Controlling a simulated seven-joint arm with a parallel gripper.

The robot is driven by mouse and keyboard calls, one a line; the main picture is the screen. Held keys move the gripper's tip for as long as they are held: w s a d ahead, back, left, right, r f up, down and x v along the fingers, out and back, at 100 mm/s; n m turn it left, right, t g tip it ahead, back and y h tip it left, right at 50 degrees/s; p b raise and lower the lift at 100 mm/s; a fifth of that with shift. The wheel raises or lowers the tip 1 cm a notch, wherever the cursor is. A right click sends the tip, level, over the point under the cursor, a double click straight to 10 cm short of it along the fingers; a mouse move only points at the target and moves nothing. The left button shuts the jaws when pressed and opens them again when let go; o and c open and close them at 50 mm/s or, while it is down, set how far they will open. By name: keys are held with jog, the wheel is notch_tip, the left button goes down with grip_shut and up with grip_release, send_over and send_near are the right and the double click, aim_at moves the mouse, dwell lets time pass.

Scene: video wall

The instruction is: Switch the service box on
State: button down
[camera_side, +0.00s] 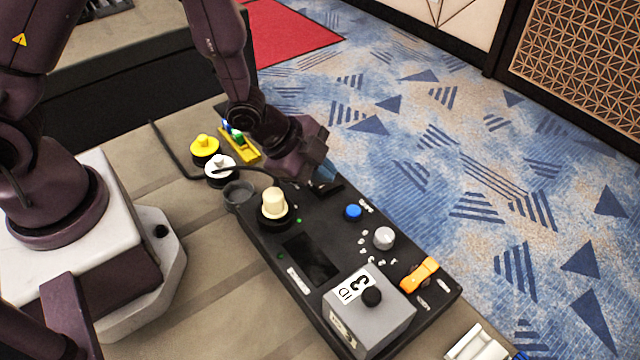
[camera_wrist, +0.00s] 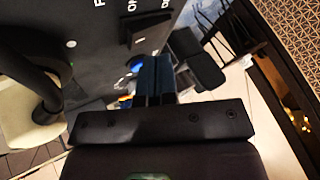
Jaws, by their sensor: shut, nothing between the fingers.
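The service box (camera_side: 262,240) is a long black panel lying on the table, with controls on its top. A black rocker switch (camera_wrist: 140,28) beside a partly visible "ON" label shows at the top of the wrist view. In the side view a dark block (camera_side: 330,188), seemingly this switch, sits at the box's far end, partly covered by my gripper (camera_side: 325,172). My gripper's blue fingers (camera_wrist: 154,78) are together and empty, close to the switch. I cannot tell whether they touch it or which way it is tipped.
The box carries a cream knob (camera_side: 274,202), blue button (camera_side: 353,212), grey knob (camera_side: 384,238), orange lever (camera_side: 420,274) and grey block (camera_side: 368,318) with a black knob. Yellow (camera_side: 205,146) and white (camera_side: 220,167) plugs stand left of my gripper, with a dark cable nearby.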

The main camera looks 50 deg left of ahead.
aim_at(325, 186)
jog(key=shift+f, duration=0.1)
jog(key=shift+f, duration=0.3)
jog(key=shift+s+f, duration=0.1)
jog(key=shift+f, duration=0.3)
dwell(0.7)
jog(key=shift+r, duration=0.15)
jog(key=shift+r, duration=0.65)
jog(key=shift+w+r, duration=0.25)
jog(key=shift+r, duration=1)
jog(key=shift+w+r, duration=0.25)
jog(key=shift+r, duration=1)
